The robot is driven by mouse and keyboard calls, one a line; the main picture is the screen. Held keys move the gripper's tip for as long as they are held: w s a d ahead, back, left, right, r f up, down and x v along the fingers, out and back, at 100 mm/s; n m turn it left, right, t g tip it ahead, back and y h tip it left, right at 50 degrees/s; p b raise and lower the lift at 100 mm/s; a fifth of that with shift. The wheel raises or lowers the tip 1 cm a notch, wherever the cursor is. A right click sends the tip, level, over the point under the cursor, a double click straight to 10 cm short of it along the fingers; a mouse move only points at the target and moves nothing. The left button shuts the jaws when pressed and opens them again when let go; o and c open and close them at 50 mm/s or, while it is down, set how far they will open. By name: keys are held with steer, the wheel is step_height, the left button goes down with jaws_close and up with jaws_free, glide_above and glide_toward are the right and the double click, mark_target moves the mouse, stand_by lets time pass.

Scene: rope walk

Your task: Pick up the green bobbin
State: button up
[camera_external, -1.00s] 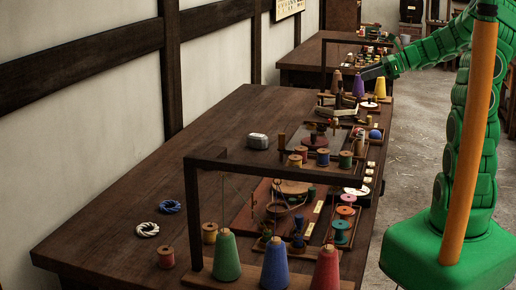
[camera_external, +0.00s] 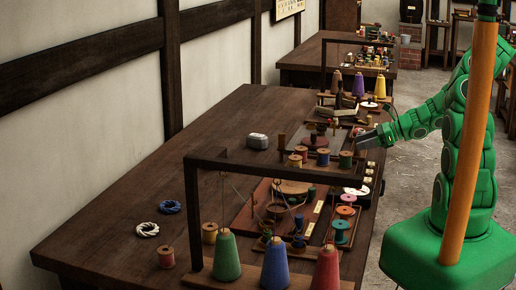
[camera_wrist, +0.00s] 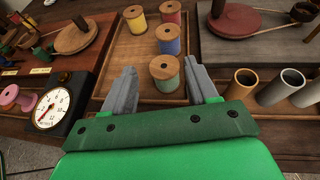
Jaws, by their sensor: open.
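The green bobbin (camera_external: 346,160) stands upright on a wooden tray at the right side of the long table. In the wrist view the green bobbin (camera_wrist: 164,76) is nearest to me, its wooden top showing between my two grey fingers. My gripper (camera_wrist: 159,70) is open and empty, with a finger on each side of it in the picture. In the external view my gripper (camera_external: 362,141) is above and slightly right of the bobbin, apart from it. Blue (camera_wrist: 168,38), red (camera_wrist: 170,13) and yellow (camera_wrist: 136,20) bobbins share the wooden tray (camera_wrist: 112,70).
A dial scale (camera_wrist: 52,110) stands left of the tray, and upright tubes (camera_wrist: 243,82) stand to the right. A dark frame (camera_external: 270,166) spans the near table. Cones (camera_external: 228,255) stand at its front. The table's left half is mostly clear.

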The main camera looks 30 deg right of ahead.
mark_target(349, 155)
step_height(349, 155, down, 4)
steer(key=shift+r, duration=0.1)
steer(key=shift+r+x, duration=0.15)
steer(key=shift+x, duration=1.85)
steer(key=shift+r+x, duration=0.1)
steer(key=shift+x, duration=1.85)
steer(key=shift+w, duration=0.2)
steer(key=c, duration=0.7)
